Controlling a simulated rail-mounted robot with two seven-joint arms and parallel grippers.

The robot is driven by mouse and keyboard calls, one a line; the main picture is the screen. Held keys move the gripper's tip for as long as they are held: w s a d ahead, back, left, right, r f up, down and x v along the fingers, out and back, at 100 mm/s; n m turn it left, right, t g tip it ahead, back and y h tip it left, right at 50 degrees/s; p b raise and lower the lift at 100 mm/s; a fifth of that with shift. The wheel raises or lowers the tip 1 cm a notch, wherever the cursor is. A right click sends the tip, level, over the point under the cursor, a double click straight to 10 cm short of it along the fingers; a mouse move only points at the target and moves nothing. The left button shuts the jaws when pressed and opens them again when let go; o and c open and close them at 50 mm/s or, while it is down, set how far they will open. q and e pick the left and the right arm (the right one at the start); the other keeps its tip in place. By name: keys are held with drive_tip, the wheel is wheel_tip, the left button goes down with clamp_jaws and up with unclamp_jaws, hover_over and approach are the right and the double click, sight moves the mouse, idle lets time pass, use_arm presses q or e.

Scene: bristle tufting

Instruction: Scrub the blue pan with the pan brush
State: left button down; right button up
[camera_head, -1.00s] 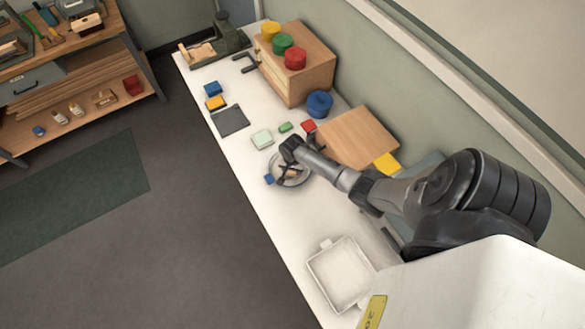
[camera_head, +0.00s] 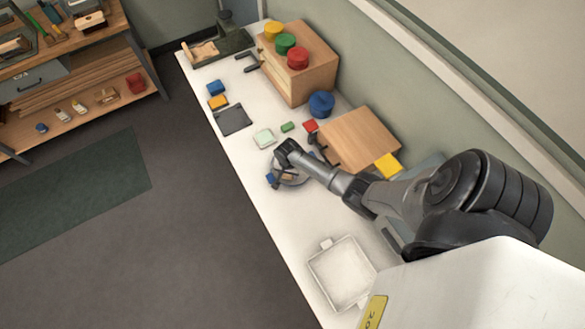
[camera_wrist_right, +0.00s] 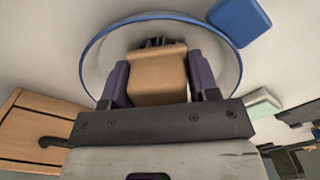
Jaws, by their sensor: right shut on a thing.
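The pan (camera_wrist_right: 113,48) is a round, pale shallow dish with a blue rim; it shows in the right wrist view around and beyond the fingers. In the head view it (camera_head: 301,181) sits on the white bench, partly hidden by my right gripper. My right gripper (camera_head: 286,178) is over the pan and shut on the pan brush. The brush (camera_wrist_right: 157,77) shows as a light wooden block between the two purple-grey fingers, with dark bristles at its far end. Whether the bristles touch the pan cannot be told. My left gripper is not in view.
A blue block (camera_wrist_right: 240,20) lies just beside the pan. A wooden board (camera_head: 358,138), a pale green block (camera_head: 264,138) and a blue round container (camera_head: 321,104) stand farther along. A white tray (camera_head: 340,272) is nearer. Bench between tray and pan is largely clear.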

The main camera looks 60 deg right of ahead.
drive_tip(key=shift+w+a, duration=0.2)
drive_tip(key=shift+a, duration=0.25)
drive_tip(key=shift+f, duration=0.1)
drive_tip(key=shift+d, duration=0.1)
drive_tip(key=shift+s+d+f+p, duration=0.2)
drive_tip(key=shift+s+d, duration=0.3)
drive_tip(key=shift+d, duration=0.25)
drive_tip(key=shift+s+d+f+p, duration=0.1)
drive_tip(key=shift+s+d+p, duration=0.1)
drive_tip(key=shift+s+d, duration=0.4)
drive_tip(key=shift+w+d, duration=0.15)
